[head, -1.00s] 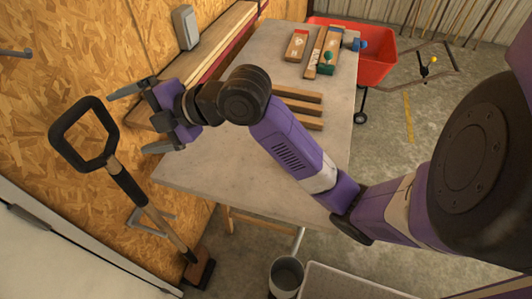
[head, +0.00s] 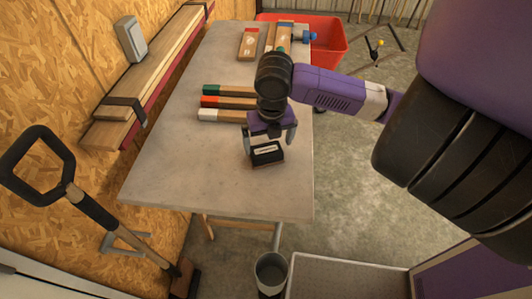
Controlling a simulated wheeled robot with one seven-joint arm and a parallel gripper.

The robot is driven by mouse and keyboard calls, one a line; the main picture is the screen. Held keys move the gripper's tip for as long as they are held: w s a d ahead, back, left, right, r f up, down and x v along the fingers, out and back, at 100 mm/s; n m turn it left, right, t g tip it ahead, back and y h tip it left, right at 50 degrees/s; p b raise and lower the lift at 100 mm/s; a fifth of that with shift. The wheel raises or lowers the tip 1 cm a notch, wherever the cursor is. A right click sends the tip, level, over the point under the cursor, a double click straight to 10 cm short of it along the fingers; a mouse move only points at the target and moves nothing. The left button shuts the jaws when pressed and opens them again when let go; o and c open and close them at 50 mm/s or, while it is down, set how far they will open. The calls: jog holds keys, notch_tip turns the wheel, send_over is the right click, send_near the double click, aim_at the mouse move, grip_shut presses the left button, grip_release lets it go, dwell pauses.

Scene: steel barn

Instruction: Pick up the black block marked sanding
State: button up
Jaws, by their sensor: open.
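A black block (head: 267,158) with a pale label on top lies on the grey table (head: 180,179), right of the middle of its near part. The label's writing is too small to read. My gripper (head: 268,149) is open, pointing down at the block, with one finger to its left and one to its right. I cannot tell whether the fingers touch it or how high they are above the tabletop.
Several wooden bars with green, orange and white ends (head: 211,102) lie left of my gripper. More blocks (head: 249,43) lie at the table's far end, near a red bin (head: 328,40). A shovel (head: 95,210) stands at left. The table's near left is clear.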

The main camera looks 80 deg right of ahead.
aim_at(266, 150)
jog(key=shift+w+d+f+p, duration=0.1)
jog(key=shift+w+f+p, duration=0.1)
jog(key=shift+f, duration=0.65)
jog(key=shift+w+d+f+p, duration=0.1)
jog(key=shift+d+f+p, duration=0.05)
jog(key=shift+f, duration=0.7)
jog(key=shift+w+d+f+p, duration=0.1)
jog(key=shift+f+p, duration=0.1)
jog(key=shift+f, duration=0.65)
jog(key=c, duration=1.4)
jog(key=shift+o, duration=0.2)
jog(key=shift+r, duration=0.15)
notch_tip(266, 150, up, 20)
jog(key=shift+f+b, duration=0.1)
jog(key=shift+b, duration=0.45)
